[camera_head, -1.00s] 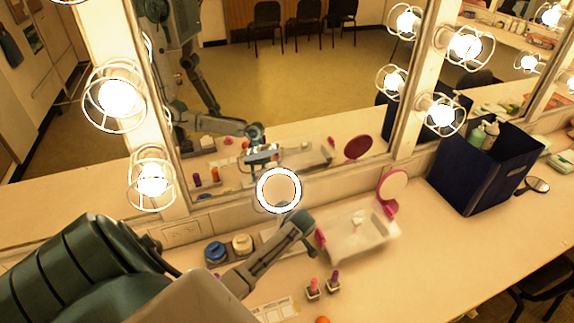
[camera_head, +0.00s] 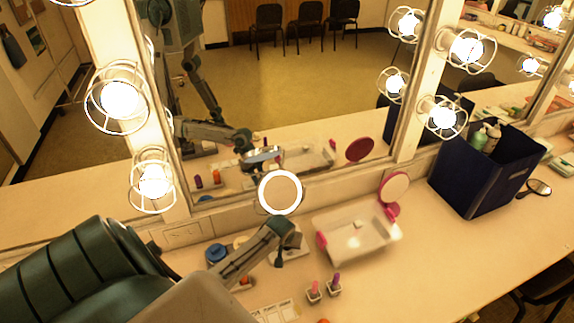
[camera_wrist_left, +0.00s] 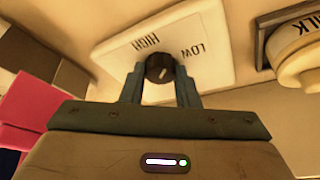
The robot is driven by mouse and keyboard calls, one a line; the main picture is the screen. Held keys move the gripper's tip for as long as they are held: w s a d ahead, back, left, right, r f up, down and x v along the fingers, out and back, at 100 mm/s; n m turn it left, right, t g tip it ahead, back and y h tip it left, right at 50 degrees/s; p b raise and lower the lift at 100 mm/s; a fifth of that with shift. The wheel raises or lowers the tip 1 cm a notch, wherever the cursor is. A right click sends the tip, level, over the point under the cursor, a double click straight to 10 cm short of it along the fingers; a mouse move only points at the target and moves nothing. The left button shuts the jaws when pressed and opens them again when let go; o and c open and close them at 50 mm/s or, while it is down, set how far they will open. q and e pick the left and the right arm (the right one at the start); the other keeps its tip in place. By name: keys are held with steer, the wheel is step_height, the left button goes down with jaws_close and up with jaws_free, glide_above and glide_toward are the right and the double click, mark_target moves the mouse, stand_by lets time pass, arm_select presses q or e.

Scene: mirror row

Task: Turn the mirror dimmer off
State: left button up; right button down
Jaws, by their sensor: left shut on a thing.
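The dimmer is a pale plate (camera_wrist_left: 204,65) marked HIGH and LOW, with a dark round knob (camera_wrist_left: 160,68) bearing a short pale mark. In the left wrist view my left gripper (camera_wrist_left: 161,83) has one finger on each side of the knob and is shut on it. In the head view the plate (camera_head: 296,250) shows partly behind my left gripper (camera_head: 280,248), below the lit round mirror (camera_head: 280,192). My gripper hides part of the plate there. My right gripper is not in view.
A blue jar (camera_head: 215,253) is at the left, and lipsticks (camera_head: 334,283) stand in front. A dark blue bin (camera_head: 462,180) stands farther right.

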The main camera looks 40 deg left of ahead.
arm_select(q)
steer(key=m, duration=0.2)
steer(key=m+h, duration=0.1)
steer(key=m, duration=0.1)
steer(key=shift+a+t+h, duration=0.2)
steer(key=shift+t+h, duration=0.1)
steer(key=shift+m+h+b, duration=0.3)
steer(key=shift+m+h, duration=0.3)
steer(key=shift+m, duration=1.1)
steer(key=o, duration=1)
